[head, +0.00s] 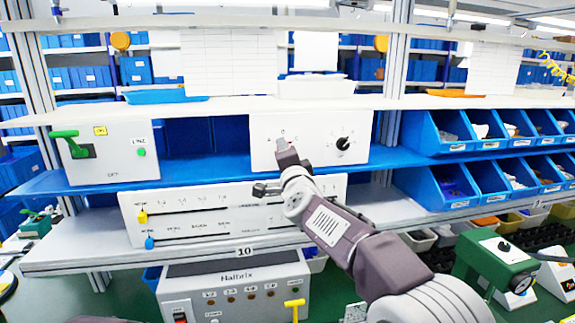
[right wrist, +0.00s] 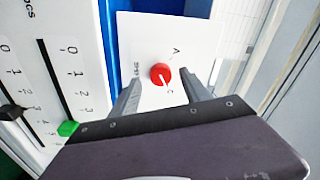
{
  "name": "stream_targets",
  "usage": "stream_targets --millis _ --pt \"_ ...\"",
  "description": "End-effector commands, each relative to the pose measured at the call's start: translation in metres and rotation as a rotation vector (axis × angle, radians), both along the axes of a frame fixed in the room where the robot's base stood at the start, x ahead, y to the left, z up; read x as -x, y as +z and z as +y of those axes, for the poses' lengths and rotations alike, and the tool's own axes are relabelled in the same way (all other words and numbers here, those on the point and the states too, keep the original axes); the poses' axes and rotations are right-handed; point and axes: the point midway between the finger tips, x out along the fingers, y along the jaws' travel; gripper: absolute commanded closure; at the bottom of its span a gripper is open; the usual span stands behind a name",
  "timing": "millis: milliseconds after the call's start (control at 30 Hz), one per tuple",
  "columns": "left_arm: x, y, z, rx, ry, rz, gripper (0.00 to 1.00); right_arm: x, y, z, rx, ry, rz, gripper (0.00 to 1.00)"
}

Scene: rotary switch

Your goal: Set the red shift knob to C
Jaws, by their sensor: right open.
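The red shift knob (right wrist: 160,74) is a round red dial with a white mark, on a white panel (right wrist: 145,30), in the right wrist view. Letters A and C are printed beside it; I cannot tell for sure which letter the mark points at. My right gripper (right wrist: 162,80) is open, its two fingers on either side of the knob in the picture, with nothing held. I cannot tell how far the fingertips are from the panel. In the head view my right gripper (head: 270,167) is in front of the panel (head: 308,128) and hides the knob. My left gripper is not in view.
A black rotary knob (head: 343,143) is on the same panel, to the right. A green lever (head: 66,134) is on a box at left. A slider panel (head: 200,232) lies below, with yellow and blue sliders; the wrist view shows a green slider (right wrist: 68,129). Blue bins (head: 440,135) stand right.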

Motion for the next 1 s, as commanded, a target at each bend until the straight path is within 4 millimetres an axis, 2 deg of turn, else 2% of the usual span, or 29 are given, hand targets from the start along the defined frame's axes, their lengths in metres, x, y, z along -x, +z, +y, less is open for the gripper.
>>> stream_targets --millis 33,100,200,333,700,767,800,867,900,967,1000 --pt "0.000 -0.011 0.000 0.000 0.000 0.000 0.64 0.012 -0.005 -0.002 -0.001 0.001 -0.003 0.45" --pt "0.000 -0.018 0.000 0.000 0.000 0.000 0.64 0.028 -0.007 -0.004 -0.002 0.001 -0.002 0.45" --pt "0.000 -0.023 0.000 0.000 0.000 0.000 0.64 0.049 -0.007 -0.007 -0.002 0.002 -0.001 0.45" --pt "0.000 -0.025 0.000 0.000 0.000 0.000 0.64 0.065 -0.007 -0.010 -0.001 0.000 -0.001 0.45" --pt "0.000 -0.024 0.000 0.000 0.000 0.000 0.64 0.069 -0.006 -0.013 -0.001 -0.005 0.001 0.45" --pt "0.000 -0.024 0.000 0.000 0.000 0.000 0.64 0.065 -0.005 -0.027 -0.001 -0.031 -0.001 0.45" --pt "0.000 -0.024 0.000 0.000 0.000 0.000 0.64 0.061 -0.002 -0.046 -0.003 -0.064 -0.005 0.45" --pt "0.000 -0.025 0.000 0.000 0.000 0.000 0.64 0.057 -0.024 -0.082 0.028 -0.128 0.033 0.45" --pt "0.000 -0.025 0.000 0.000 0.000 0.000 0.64 0.057 -0.053 -0.104 0.088 -0.152 0.089 0.45" --pt "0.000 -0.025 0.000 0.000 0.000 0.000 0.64 0.064 -0.107 -0.124 0.211 -0.142 0.205 0.45" --pt "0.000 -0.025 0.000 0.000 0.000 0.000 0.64 0.073 -0.143 -0.134 0.294 -0.119 0.286 0.45"
